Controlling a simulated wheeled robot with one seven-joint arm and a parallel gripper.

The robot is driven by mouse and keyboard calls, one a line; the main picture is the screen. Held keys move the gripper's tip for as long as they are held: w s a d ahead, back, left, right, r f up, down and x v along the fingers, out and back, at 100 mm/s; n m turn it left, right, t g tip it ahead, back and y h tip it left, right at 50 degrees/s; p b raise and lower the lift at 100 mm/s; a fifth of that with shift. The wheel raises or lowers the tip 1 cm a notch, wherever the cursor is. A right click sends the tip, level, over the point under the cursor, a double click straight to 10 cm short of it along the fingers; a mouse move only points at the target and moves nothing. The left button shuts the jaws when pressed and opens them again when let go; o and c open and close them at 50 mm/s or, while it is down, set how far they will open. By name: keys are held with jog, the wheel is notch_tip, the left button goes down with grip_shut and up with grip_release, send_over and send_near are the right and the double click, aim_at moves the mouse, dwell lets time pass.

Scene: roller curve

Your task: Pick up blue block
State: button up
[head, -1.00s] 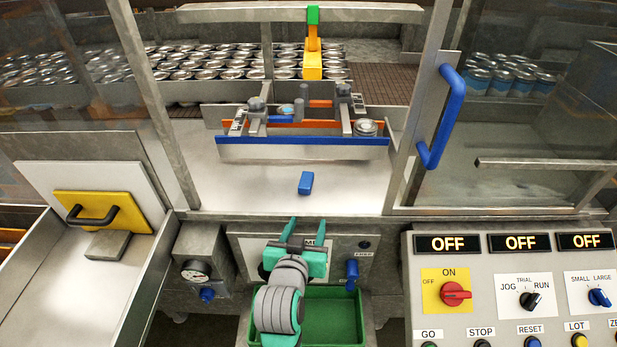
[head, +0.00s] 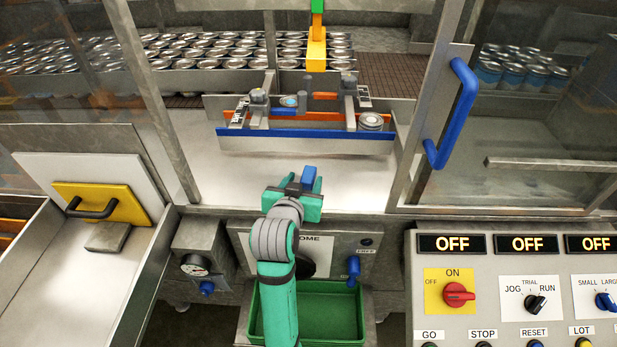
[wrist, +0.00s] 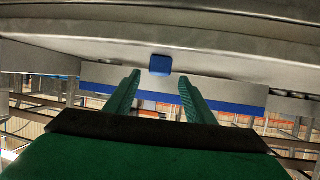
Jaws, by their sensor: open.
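The blue block (head: 309,175) lies on the metal shelf behind the opening, just ahead of my gripper in the head view. It also shows in the wrist view (wrist: 160,65), beyond the fingertips and roughly centred between them. My gripper (head: 305,184) has green fingers, reaches into the opening and is open and empty. In the wrist view the two fingers (wrist: 158,80) stand apart with nothing between them. The lower part of the block is partly hidden by the gripper in the head view.
A blue-faced rail (head: 305,134) with fixtures crosses behind the block. A glass door with a blue handle (head: 455,112) stands to the right. A green bin (head: 330,310) and control panel (head: 520,290) are in front. The metal shelf (head: 225,180) is clear left of the block.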

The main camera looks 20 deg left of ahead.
aim_at(308, 175)
jog(key=shift+x, duration=2.35)
jog(key=shift+d, duration=0.1)
jog(key=c, duration=1.2)
jog(key=shift+o, duration=0.2)
jog(key=shift+r, duration=0.1)
jog(key=shift+r, duration=0.55)
jog(key=r, duration=0.2)
jog(key=shift+s+r, duration=0.2)
jog(key=shift+r, duration=0.15)
jog(key=s+a+r, duration=0.7)
jog(key=s+r, duration=0.2)
jog(key=s, duration=0.2)
jog(key=shift+s, duration=0.4)
